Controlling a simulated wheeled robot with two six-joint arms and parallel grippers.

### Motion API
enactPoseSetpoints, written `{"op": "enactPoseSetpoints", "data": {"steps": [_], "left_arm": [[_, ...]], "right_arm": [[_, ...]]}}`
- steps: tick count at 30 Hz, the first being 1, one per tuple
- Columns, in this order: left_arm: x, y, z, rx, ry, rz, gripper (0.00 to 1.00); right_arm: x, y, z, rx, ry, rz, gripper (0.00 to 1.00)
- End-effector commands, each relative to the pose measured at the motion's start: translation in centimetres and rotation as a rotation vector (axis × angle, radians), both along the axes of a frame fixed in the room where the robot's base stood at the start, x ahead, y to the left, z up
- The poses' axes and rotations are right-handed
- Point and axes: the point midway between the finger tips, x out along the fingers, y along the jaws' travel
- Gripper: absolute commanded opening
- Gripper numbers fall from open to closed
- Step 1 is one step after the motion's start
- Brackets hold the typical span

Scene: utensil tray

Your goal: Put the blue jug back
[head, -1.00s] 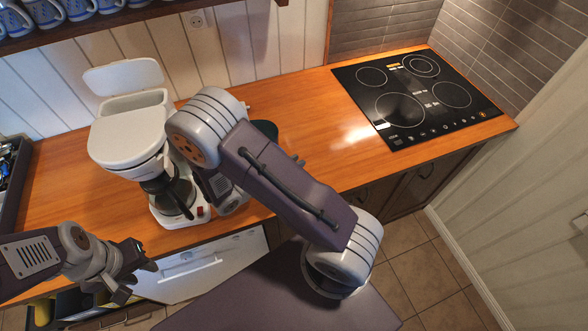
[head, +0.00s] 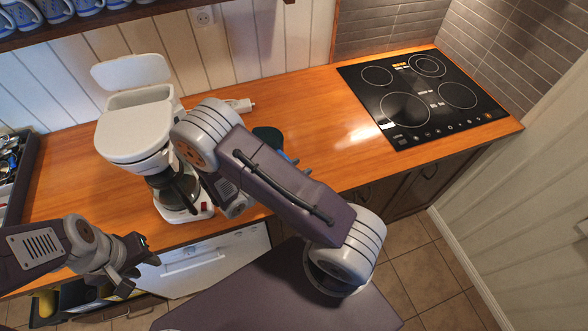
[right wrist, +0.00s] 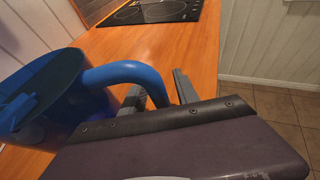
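The blue jug (right wrist: 55,95) fills the left of the right wrist view, with a dark top and a curved blue handle (right wrist: 125,72). In the head view this gripper is mostly hidden by the arm. My left gripper (head: 143,268) is open and empty at the counter's front edge, in front of the coffee maker.
A white coffee maker (head: 138,130) with its lid raised and a dark carafe (head: 175,188) stands left of my right arm. A black cooktop (head: 420,100) is at the right. A cutlery tray (head: 22,190) is at far left. Blue mugs (head: 55,8) line a shelf. Counter before the cooktop is clear.

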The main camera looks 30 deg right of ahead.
Motion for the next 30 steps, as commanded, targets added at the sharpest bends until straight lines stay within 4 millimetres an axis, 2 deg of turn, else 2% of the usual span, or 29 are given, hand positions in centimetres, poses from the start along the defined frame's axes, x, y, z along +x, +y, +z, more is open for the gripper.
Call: {"op": "enactPoseSetpoints", "data": {"steps": [4,12,18,22,26,29,30], "left_arm": [[0.0,0.0,-0.3,0.000,0.000,0.000,0.36],[0.0,0.0,-1.2,0.000,0.000,0.000,0.36],[0.0,0.0,-1.6,0.000,0.000,0.000,0.36],[0.0,0.0,-1.6,0.000,0.000,0.000,0.36],[0.0,0.0,-1.6,0.000,0.000,0.000,0.36],[0.0,0.0,-1.6,0.000,0.000,0.000,0.36],[0.0,0.0,-1.6,0.000,0.000,0.000,0.36]], "right_arm": [[-0.1,1.6,0.7,0.000,-0.004,0.005,0.37],[-1.1,7.3,3.0,0.004,-0.005,0.004,0.37],[-1.7,10.2,4.4,0.002,-0.002,0.003,0.37],[-1.9,10.9,4.8,0.000,0.000,0.001,0.37],[-2.3,10.6,4.8,0.023,-0.004,-0.031,0.37],[-4.9,8.8,4.2,0.200,-0.055,-0.256,0.37],[-6.5,8.4,3.7,0.319,-0.104,-0.407,0.37]]}}
